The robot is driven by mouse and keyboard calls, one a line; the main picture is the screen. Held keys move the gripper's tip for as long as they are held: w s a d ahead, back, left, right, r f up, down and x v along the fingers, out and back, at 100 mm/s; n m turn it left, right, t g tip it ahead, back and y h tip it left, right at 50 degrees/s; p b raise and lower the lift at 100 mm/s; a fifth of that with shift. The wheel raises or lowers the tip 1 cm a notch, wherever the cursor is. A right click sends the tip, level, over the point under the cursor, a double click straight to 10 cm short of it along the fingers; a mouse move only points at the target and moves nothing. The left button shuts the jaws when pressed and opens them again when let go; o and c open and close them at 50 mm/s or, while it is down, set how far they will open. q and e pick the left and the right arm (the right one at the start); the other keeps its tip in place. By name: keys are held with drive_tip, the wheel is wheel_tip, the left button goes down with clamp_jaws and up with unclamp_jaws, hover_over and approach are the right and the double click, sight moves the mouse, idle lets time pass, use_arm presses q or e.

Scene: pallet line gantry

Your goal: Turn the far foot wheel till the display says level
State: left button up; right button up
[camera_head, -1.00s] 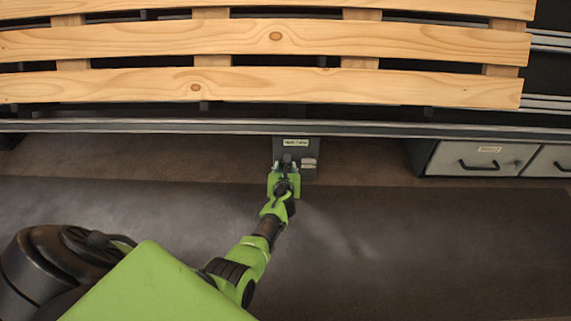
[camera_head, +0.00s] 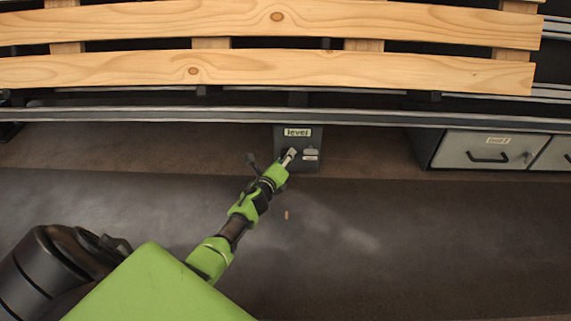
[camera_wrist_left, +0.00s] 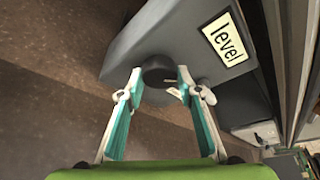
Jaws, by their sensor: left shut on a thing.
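The foot box (camera_head: 313,165) is a dark grey housing under the rail, and its pale display (camera_head: 297,132) reads "level". The same display (camera_wrist_left: 229,39) reads "level" in the left wrist view. The foot wheel (camera_wrist_left: 158,70) is a round black knob with a light mark on the box's face. My left gripper (camera_head: 288,158) is at the box, below the display. In the wrist view its two fingers (camera_wrist_left: 160,79) are on either side of the wheel, shut on it. In the head view the gripper hides most of the wheel. My right gripper is out of view.
A wooden slatted pallet (camera_head: 280,65) lies above the long metal rail (camera_head: 180,115). Grey drawers (camera_head: 470,150) with dark handles stand right of the box. A small tan piece (camera_head: 286,215) lies on the dark mat (camera_head: 420,230). The mat is otherwise clear.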

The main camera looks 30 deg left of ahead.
use_arm(q)
drive_tip(key=shift+a+n+t+b, duration=0.1)
drive_tip(key=shift+n+t+b, duration=0.2)
drive_tip(key=shift+n+b, duration=0.45)
drive_tip(key=o, duration=1.1)
drive_tip(key=v, duration=1.2)
drive_tip(key=shift+a, duration=0.2)
